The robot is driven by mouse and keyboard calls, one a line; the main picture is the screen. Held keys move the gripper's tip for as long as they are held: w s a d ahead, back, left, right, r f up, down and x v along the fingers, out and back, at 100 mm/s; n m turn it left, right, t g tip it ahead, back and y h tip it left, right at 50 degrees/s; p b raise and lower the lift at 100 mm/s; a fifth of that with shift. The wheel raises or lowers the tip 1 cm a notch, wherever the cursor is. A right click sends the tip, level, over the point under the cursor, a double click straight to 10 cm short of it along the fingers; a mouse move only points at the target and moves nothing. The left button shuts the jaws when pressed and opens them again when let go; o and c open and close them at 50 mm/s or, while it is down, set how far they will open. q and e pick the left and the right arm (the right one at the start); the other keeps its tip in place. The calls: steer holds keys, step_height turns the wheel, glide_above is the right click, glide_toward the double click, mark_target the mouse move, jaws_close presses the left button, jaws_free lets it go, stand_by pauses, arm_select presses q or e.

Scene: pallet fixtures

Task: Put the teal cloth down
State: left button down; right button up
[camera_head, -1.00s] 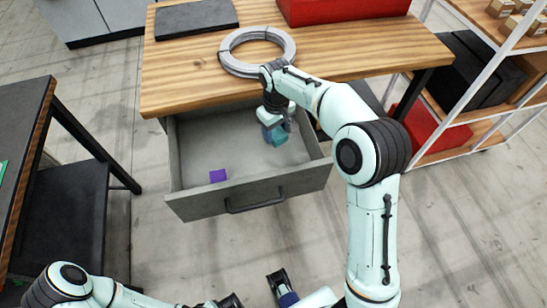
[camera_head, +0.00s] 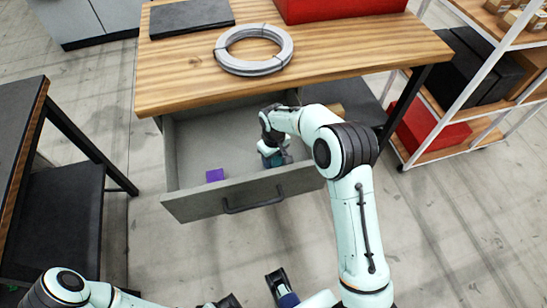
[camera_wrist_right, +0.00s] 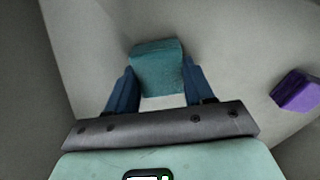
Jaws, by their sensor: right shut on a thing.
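The teal cloth (camera_wrist_right: 157,66) looks like a folded block between the two blue fingers in the right wrist view. My right gripper (camera_head: 274,160) is shut on it, inside the open grey drawer (camera_head: 192,208), towards its right side and near the front. In the head view the gripper mostly hides the cloth. I cannot tell whether the cloth touches the drawer floor.
A purple block (camera_head: 215,175) lies in the drawer near the front left, and also shows in the right wrist view (camera_wrist_right: 296,90). The drawer floor between is bare. On the wooden bench (camera_head: 190,85) above lie a grey cable coil (camera_head: 222,52), a dark slab (camera_head: 190,18) and a red box (camera_head: 340,9).

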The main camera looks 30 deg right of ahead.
mark_target(274, 159)
steer(key=shift+r, duration=0.1)
steer(key=o, duration=0.9)
steer(key=shift+o, duration=0.2)
step_height(274, 159, up, 12)
steer(key=p, duration=0.1)
